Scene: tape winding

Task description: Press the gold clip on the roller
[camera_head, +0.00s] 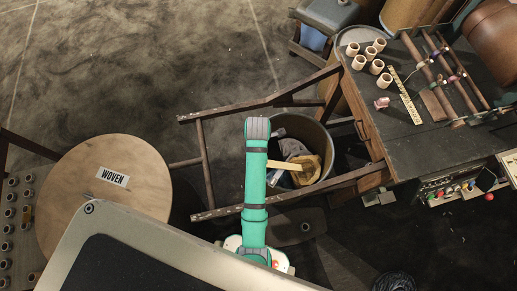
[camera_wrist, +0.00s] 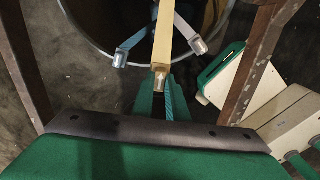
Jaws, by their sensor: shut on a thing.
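A gold strip (camera_wrist: 164,38) with a metal clip (camera_wrist: 160,75) at its end reaches out over the bin rim in the wrist view. My gripper (camera_wrist: 162,92) is shut on this clip end. Two blue-grey strips (camera_wrist: 184,25) with metal ends lie on either side, apart from the fingers. In the head view the gold strip (camera_head: 284,165) shows beside my teal arm, which hides my gripper there. Long rollers (camera_head: 441,77) with small coloured clips lie on the workbench at upper right; which one the task means I cannot tell.
The round bin (camera_head: 327,133) stands inside a wooden frame (camera_head: 203,165) left of the workbench (camera_head: 408,150). Several pale spools (camera_head: 376,67) stand on the bench near a yellow ruler (camera_head: 405,96). A round table labelled WOVEN (camera_head: 75,180) is at left. Open floor lies at upper left.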

